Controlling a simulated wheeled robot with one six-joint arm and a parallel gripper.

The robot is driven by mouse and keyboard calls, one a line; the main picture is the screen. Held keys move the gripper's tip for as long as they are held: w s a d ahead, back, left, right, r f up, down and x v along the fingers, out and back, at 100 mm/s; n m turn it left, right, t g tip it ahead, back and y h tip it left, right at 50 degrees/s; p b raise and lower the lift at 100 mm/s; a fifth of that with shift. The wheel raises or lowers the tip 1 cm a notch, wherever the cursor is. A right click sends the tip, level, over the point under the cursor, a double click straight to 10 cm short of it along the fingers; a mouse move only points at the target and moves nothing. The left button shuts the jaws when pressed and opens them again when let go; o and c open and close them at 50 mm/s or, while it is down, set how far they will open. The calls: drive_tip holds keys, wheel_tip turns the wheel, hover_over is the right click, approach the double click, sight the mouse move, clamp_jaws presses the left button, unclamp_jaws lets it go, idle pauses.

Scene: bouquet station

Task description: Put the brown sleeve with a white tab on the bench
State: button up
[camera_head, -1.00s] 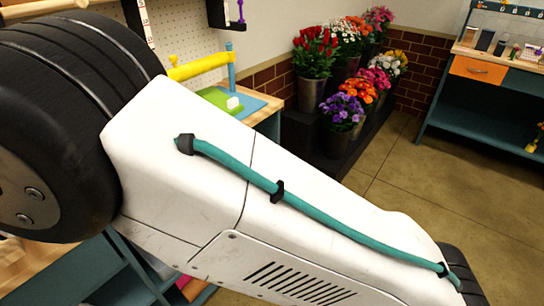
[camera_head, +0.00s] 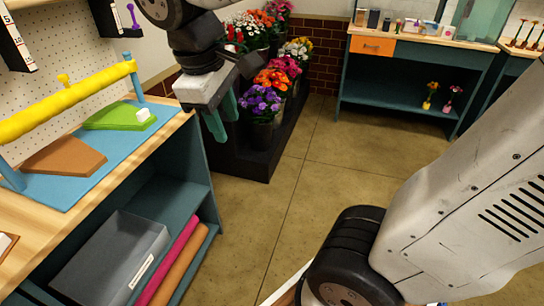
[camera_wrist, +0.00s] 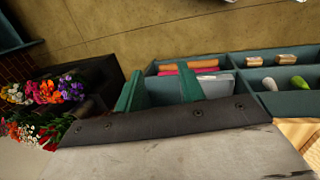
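A flat brown sleeve (camera_head: 64,156) lies on a blue mat (camera_head: 72,190) on the wooden bench (camera_head: 160,132) at the left; I see no white tab on it. A flat green sleeve (camera_head: 116,116) with a small white block or tab (camera_head: 143,115) lies behind it on the mat. A small brown and white thing (camera_head: 6,243) is cut off at the left edge; I cannot tell what it is. My gripper (camera_head: 222,122) points down to the right of the bench, apart from the sleeves. In the wrist view its teal fingers (camera_wrist: 160,88) are spread, with nothing held between them.
A yellow roll (camera_head: 70,100) spans above the mat. Under the bench are a grey box (camera_head: 110,262) and pink (camera_head: 172,258) and orange rolls. Flower buckets (camera_head: 265,135) stand on a dark step behind my gripper. A teal bench (camera_head: 400,85) stands beyond. The middle floor is open.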

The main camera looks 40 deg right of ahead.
drive_tip(key=s+d+f+m+y, duration=0.2)
drive_tip(key=s+m, duration=0.4)
drive_tip(key=s, duration=0.4)
drive_tip(key=shift+s+d+f+t+y, duration=0.35)
drive_tip(key=shift+d+f, duration=0.25)
drive_tip(key=shift+f, duration=0.55)
